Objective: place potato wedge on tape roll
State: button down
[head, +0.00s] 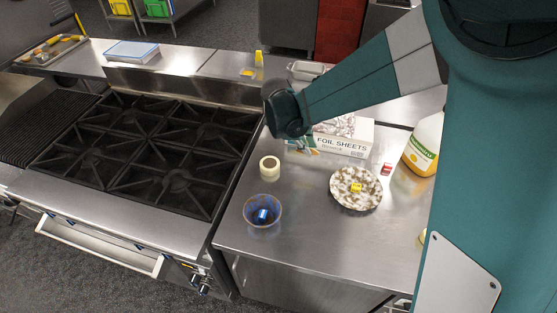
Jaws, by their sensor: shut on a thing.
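The tape roll (270,168), a pale cream ring, lies flat on the steel counter between the stove and the foil sheets box. My arm reaches in from the right and its dark teal joint hangs above the counter, behind the tape roll. I cannot make out a potato wedge for certain. No wedge shows on top of the tape roll.
A glass bowl (263,212) with a blue can stands in front of the tape roll. A patterned plate (344,201) holds a small yellow item. The foil sheets box (345,145), a small red item (387,168) and a juice jug (423,146) stand behind. The stove (130,150) is left.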

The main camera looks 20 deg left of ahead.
notch_tip(320, 180, up, 3)
jog(key=b, duration=0.1)
send_over(272, 164)
jog(key=s+a, duration=0.1)
jog(key=shift+s+a+r, duration=0.2)
jog(key=shift+f, duration=3.1)
jog(key=shift+f+b, duration=0.3)
jog(key=shift+f, duration=1.6)
jog(key=shift+f, duration=0.15)
jog(key=c, duration=2.4)
grip_release()
